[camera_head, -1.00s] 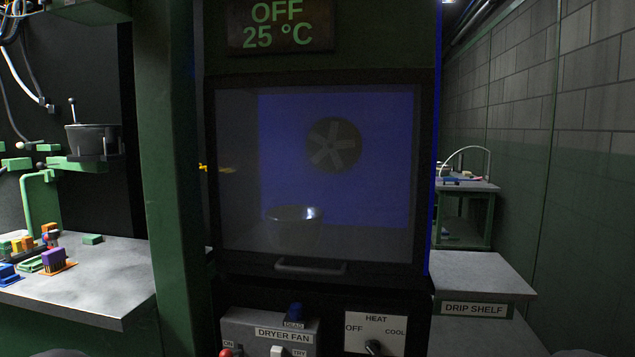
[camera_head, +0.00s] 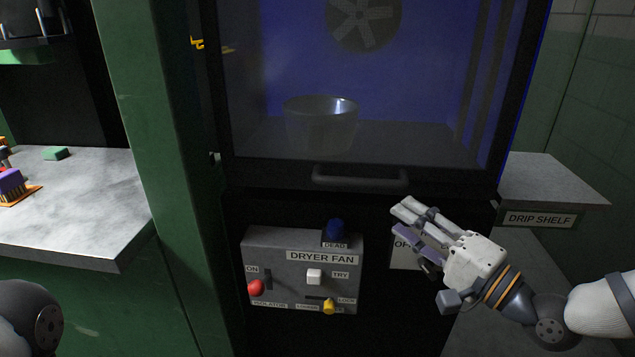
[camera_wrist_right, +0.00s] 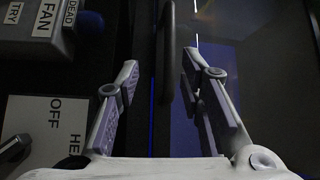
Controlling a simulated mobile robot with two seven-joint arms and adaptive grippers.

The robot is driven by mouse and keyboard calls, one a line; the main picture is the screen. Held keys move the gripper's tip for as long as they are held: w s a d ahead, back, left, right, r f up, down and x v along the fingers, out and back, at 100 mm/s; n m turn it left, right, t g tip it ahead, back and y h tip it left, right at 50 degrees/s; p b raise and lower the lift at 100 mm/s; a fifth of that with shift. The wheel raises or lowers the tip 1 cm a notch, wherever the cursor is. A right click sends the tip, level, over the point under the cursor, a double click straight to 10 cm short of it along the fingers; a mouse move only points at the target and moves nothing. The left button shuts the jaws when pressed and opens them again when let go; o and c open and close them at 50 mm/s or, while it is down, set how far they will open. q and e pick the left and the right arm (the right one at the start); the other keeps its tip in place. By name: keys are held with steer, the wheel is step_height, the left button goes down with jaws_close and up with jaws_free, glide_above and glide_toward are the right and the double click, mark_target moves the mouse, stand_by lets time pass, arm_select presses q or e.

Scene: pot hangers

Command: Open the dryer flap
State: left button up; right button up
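The dryer flap (camera_head: 265,145) is a glass pane in a dark frame and looks shut. Its dark bar handle (camera_head: 360,180) runs along the lower edge. My right gripper (camera_head: 398,222) is below and to the right of the handle, with its fingers pointing up and left. In the right wrist view the right gripper (camera_wrist_right: 160,65) is open and empty, its two fingers apart. The dark handle bar (camera_wrist_right: 168,45) shows between and beyond the fingers; contact cannot be told. My left gripper is not in view.
A metal bowl (camera_head: 320,125) stands inside behind the glass. The dryer fan box (camera_head: 255,240) with switches is below the flap, left of my right gripper. My gripper partly covers the heat panel (camera_head: 400,258). The drip shelf (camera_head: 550,180) is at right, a workbench (camera_head: 90,200) at left.

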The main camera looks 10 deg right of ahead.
mark_target(368, 186)
steer(key=shift+t, duration=0.3)
steer(key=x, duration=0.7)
steer(key=r+b+x, duration=0.1)
steer(key=x, duration=0.3)
steer(key=shift+w+d, duration=0.1)
steer(key=shift+w, duration=0.15)
jaws_close()
